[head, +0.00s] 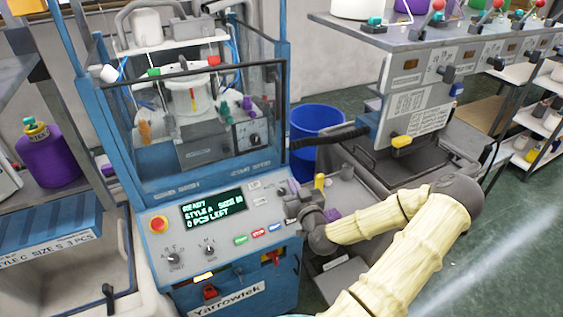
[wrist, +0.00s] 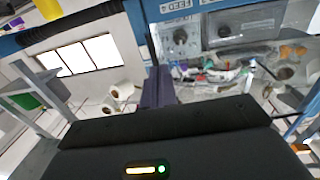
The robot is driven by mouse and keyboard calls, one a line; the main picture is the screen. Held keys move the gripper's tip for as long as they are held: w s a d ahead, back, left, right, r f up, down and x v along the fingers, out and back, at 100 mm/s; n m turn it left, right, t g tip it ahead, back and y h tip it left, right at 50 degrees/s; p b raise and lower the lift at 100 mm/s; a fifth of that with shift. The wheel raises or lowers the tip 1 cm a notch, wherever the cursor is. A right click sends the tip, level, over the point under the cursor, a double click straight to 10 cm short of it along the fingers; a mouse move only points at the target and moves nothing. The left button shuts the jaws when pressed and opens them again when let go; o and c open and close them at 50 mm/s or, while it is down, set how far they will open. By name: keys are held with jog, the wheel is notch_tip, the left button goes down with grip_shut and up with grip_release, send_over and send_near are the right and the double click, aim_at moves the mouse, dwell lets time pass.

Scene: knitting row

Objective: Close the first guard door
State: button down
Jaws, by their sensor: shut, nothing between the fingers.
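The first guard door (head: 205,140) is a clear panel with a dark frame on the blue knitting machine at the left centre of the head view. It stands across the front, with white yarn cones and coloured parts visible behind it. I cannot tell whether it is fully closed. My gripper (head: 292,187) is beside the lower right corner of the machine front, to the right of the green display. It looks apart from the door. In the wrist view my purple fingers (wrist: 158,88) are together and empty, with a blue machine frame and a knob panel beyond.
The control panel below the door has a display (head: 213,206), a red stop button (head: 158,224) and several knobs and buttons. A blue bin (head: 316,122) stands right of the machine. A second grey machine (head: 420,115) is at the right. A purple cone (head: 48,158) is at the left.

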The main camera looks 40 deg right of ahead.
aim_at(278, 158)
jog(key=p+x, duration=0.4)
jog(key=x, duration=0.6)
jog(key=shift+w+p, duration=0.1)
jog(key=shift+p, duration=0.25)
jog(key=shift+w+d+f, duration=0.1)
jog(key=shift+w, duration=0.1)
